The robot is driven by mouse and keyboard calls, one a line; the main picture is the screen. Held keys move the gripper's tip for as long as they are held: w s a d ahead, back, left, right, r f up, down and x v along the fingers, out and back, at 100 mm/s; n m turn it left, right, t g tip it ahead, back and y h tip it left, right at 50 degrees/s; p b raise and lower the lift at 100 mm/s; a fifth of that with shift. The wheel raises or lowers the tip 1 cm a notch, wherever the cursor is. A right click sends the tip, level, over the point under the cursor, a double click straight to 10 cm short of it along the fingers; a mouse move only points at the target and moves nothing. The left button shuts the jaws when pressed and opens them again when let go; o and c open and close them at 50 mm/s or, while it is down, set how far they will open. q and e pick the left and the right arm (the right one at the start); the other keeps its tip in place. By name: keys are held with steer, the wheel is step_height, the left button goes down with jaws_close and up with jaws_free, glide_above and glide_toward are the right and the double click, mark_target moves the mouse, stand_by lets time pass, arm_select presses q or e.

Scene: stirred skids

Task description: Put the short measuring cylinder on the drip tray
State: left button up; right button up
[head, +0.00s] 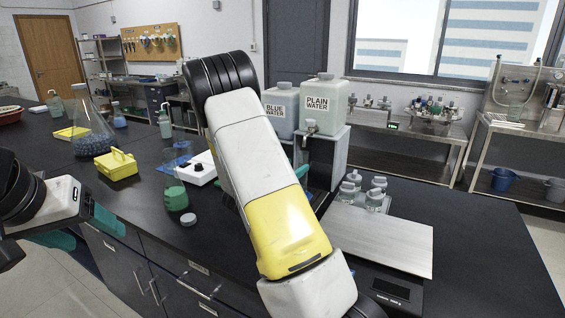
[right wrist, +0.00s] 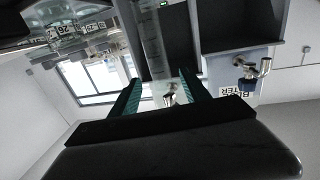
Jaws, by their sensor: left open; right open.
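A clear, tall graduated vessel, which looks like a measuring cylinder (right wrist: 156,62), shows in the right wrist view between the teal fingers of my right gripper (right wrist: 160,80). The fingers are open, and I cannot tell whether they touch it. Its full height is hidden, so I cannot tell whether it is the short one. I cannot make out the drip tray there. My left gripper (head: 86,229) is open and empty, by the bench's front edge at left.
The blue water tank (head: 281,108) and plain water tank (head: 324,105) stand on a raised stand behind my right arm. A flask with green liquid (head: 175,183) and a yellow box (head: 117,165) stand left. Several bottles (head: 374,200) stand by a metal plate (head: 395,244) at right.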

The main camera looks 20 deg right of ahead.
steer(key=a+r+n+t+y, duration=0.2)
steer(key=a+r+n+y, duration=0.35)
steer(key=a+y, duration=0.85)
steer(key=s+a+r+n+y, duration=0.1)
steer(key=s+a+r+y, duration=0.2)
steer(key=s+a+r, duration=0.3)
steer(key=s+n+g, duration=0.5)
steer(key=s+n, duration=0.1)
steer(key=s, duration=1.9)
steer(key=shift+a, duration=0.2)
steer(key=shift+r, duration=0.1)
